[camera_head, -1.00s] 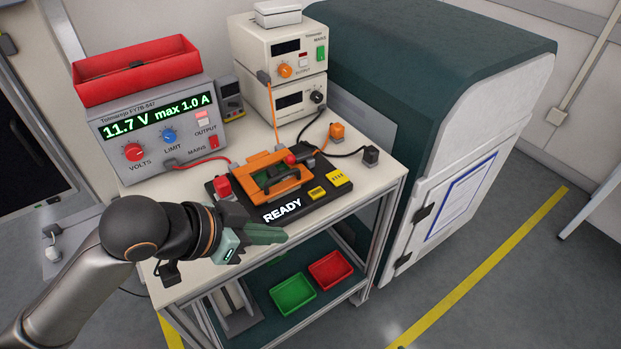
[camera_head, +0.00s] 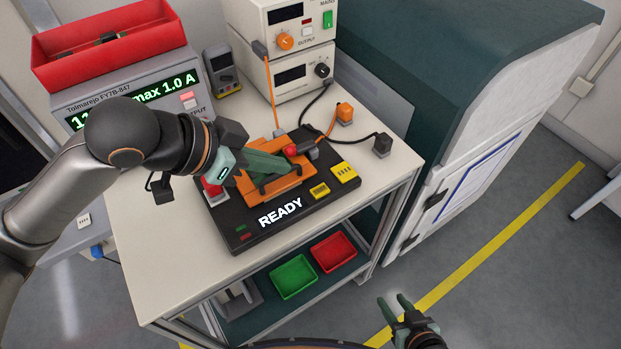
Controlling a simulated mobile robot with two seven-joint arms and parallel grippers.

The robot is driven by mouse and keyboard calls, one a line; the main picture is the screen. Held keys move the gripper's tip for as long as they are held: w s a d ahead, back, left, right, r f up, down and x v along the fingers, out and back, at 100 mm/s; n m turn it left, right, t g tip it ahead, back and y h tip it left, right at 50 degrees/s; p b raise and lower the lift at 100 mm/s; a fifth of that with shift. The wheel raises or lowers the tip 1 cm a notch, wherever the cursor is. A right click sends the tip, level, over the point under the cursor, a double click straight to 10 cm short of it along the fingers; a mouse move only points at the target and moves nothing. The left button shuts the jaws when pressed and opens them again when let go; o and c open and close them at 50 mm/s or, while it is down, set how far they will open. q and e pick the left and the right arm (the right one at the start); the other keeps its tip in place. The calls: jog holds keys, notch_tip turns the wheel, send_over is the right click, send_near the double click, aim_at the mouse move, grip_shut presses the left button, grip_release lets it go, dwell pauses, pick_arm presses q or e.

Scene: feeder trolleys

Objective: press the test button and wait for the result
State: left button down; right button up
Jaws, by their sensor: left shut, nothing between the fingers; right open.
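The black test fixture (camera_head: 330,198) lies on the white trolley top and its front shows the word READY. An orange frame (camera_head: 290,190) sits on it. Two yellow parts are at its right: a larger one (camera_head: 344,172) and a smaller one (camera_head: 319,190); their lettering is too small to read. A red button (camera_head: 212,187) is at the fixture's left, partly behind my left gripper. My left gripper (camera_head: 300,167) is shut and empty above the orange frame, hiding its middle; I cannot tell if it touches. My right gripper (camera_head: 394,303) is open and empty, low over the floor.
A power supply (camera_head: 200,98) with a red bin (camera_head: 110,45) on top stands at the left. Stacked instruments (camera_head: 300,80) stand behind, with cables to the fixture. Green (camera_head: 293,277) and red (camera_head: 333,252) trays lie on the lower shelf. A large cabinet (camera_head: 470,100) is at right.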

pick_arm(q)
send_over(325, 188)
jog(key=s+a, duration=0.2)
notch_tip(325, 188, down, 7)
jog(key=shift+w+a+f+b, duration=0.1)
jog(key=shift+w+a+b, duration=0.05)
jog(key=shift+b, duration=0.3)
notch_tip(325, 188, down, 2)
jog(key=shift+f, duration=1)
